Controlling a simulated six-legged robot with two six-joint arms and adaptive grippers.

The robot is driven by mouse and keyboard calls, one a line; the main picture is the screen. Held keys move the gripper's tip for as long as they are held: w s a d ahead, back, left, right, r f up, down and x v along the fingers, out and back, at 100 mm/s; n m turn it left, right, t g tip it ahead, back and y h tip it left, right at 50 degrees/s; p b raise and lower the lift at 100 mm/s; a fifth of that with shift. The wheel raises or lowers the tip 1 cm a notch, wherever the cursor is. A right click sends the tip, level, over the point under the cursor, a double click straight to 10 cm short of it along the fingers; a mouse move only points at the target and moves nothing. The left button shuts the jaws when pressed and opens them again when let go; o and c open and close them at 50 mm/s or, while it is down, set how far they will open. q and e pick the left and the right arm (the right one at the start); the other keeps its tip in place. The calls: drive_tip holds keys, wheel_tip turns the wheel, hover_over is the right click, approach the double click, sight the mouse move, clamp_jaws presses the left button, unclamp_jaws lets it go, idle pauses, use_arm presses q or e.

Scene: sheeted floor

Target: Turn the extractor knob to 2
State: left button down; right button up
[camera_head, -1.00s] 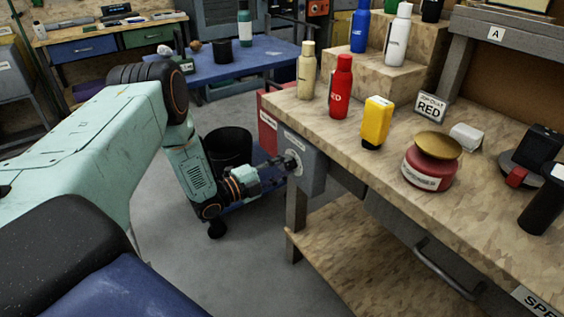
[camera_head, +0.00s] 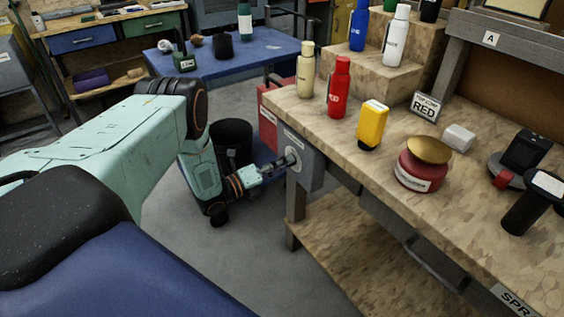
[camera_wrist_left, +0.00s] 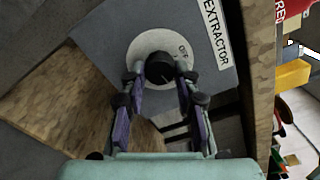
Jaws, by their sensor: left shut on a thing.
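The extractor knob (camera_wrist_left: 159,69) is a black round knob on a pale round dial plate (camera_wrist_left: 180,48) marked OFF, on a grey box (camera_wrist_left: 110,35) labelled EXTRACTOR. In the head view the grey box (camera_head: 301,160) is fixed at the near-left end of the workbench. My left gripper (camera_wrist_left: 160,77) has its fingers on both sides of the knob and is shut on it. In the head view my left gripper (camera_head: 289,160) reaches the dial from the left. The knob's pointer and the number 2 cannot be made out. My right gripper is not in view.
The wooden workbench (camera_head: 385,180) holds a red bottle (camera_head: 339,88), a cream bottle (camera_head: 306,72), a yellow container (camera_head: 372,125) and a red pot with a brass lid (camera_head: 422,165). A black bin (camera_head: 232,143) stands behind my left arm. Grey floor is open below.

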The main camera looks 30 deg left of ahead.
use_arm(q)
drive_tip(key=shift+w+r, duration=0.1)
idle(0.4)
drive_tip(key=c, duration=1)
unclamp_jaws()
drive_tip(key=v, duration=1.2)
